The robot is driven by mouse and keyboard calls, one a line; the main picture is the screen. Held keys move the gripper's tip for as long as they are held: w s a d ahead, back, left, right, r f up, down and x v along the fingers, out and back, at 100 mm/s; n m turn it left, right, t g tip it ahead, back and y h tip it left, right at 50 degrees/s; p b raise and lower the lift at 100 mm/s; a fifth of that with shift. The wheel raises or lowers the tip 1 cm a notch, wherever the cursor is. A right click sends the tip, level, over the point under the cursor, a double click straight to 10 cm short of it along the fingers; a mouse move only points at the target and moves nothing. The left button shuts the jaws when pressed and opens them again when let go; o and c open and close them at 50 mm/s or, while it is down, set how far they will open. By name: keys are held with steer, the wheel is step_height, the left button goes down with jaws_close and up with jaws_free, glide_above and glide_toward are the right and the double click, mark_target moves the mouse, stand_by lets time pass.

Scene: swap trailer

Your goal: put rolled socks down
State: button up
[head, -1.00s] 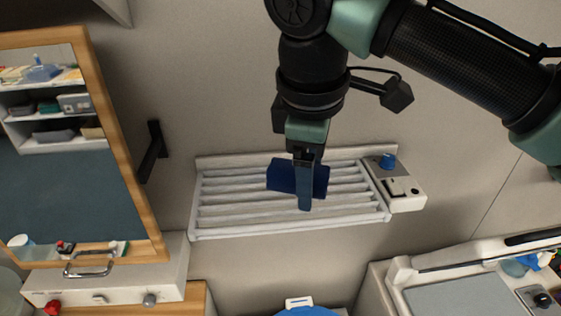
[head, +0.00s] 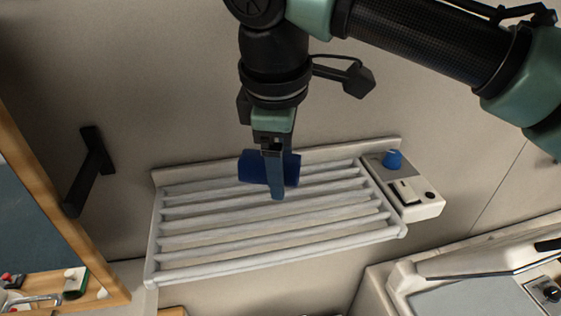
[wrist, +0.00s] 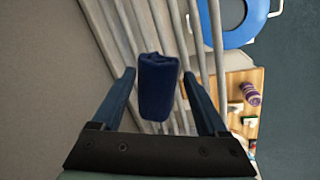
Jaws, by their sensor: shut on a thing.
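The rolled socks are a dark blue bundle (head: 252,168), seen behind and on both sides of my gripper's finger in the head view. My gripper (head: 274,190) points down and is shut on them. In the wrist view the socks (wrist: 158,88) sit between the two fingers. A white slatted rack (head: 200,240) is fixed to the wall, and its slats (wrist: 202,60) lie beyond the socks in the wrist view. The socks appear over the rack's back part, near the wall. I cannot tell whether they touch the slats.
A control box with a blue knob (head: 393,159) joins the rack's right end. A black bracket (head: 90,170) juts from the wall at left, beside a wood-framed panel (head: 60,220). A white-edged unit (head: 470,270) stands lower right. Most front slats are bare.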

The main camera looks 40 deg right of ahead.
steer(key=shift+s+a+b+x, duration=0.1)
steer(key=shift+a+b+x, duration=0.05)
steer(key=shift+b+x, duration=0.55)
steer(key=shift+s+a+b+x, duration=0.1)
steer(key=shift+b+x, duration=0.45)
steer(key=shift+x, duration=0.2)
steer(key=shift+s+a+b+x, duration=0.1)
steer(key=shift+a+b+x, duration=0.05)
steer(key=shift+b+x, duration=0.55)
steer(key=shift+f, duration=0.1)
steer(key=o, duration=1.2)
steer(key=shift+f, duration=0.1)
steer(key=shift+o, duration=0.2)
steer(key=p+v, duration=1)
steer(key=v, duration=0.2)
steer(key=shift+r+p, duration=0.2)
steer(key=shift+p, duration=0.1)
steer(key=shift+a, duration=0.1)
